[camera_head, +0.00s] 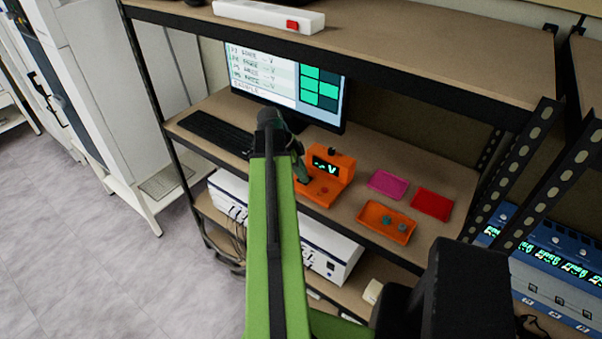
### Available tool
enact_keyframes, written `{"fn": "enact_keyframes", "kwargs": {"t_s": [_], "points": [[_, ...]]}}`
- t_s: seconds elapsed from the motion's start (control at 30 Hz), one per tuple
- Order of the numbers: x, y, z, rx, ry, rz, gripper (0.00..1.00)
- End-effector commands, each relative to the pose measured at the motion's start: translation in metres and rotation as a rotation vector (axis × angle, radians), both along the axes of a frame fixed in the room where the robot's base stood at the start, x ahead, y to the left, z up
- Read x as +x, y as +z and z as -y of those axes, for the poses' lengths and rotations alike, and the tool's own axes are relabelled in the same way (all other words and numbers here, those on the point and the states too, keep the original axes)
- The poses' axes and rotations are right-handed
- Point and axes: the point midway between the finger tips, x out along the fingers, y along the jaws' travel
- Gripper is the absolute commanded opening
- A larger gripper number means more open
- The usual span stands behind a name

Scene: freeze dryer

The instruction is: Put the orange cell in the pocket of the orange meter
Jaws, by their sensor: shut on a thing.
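The orange meter (338,170) stands on the middle shelf, right of centre, with a dark display lit in green. Its low orange base (322,190) reaches toward the front edge of the shelf. My gripper (303,178) is at the left side of this base, at the end of my green arm. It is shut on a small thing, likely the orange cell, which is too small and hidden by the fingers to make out. I cannot tell whether it touches the pocket. The pocket itself is not clear from here.
An orange tray (372,229) with small dark round pieces lies right of the meter. A magenta tray (386,184) and a red tray (431,204) lie behind it. A monitor (262,78) and a black keyboard (213,133) are at the left. Shelf posts (515,170) bound the right.

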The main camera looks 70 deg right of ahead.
Motion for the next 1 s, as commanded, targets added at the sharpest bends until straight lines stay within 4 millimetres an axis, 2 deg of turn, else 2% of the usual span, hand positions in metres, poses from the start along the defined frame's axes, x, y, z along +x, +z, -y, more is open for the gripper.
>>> {"fn": "enact_keyframes", "kwargs": {"t_s": [0.03,0.33,0.37,0.5,0.57,0.67,1.0], "points": [[-0.004,-0.010,-0.010,0.033,-0.015,0.010,0.00],[-0.003,-0.009,-0.010,0.033,-0.016,0.012,0.00],[-0.003,-0.009,-0.010,0.033,-0.016,0.012,0.26],[-0.003,-0.008,-0.010,0.032,-0.017,0.012,0.44],[-0.003,-0.006,-0.010,0.032,-0.018,0.011,0.47],[0.001,0.007,-0.012,0.031,-0.017,0.011,0.47],[0.031,0.090,-0.023,0.015,-0.006,0.006,0.47]]}}
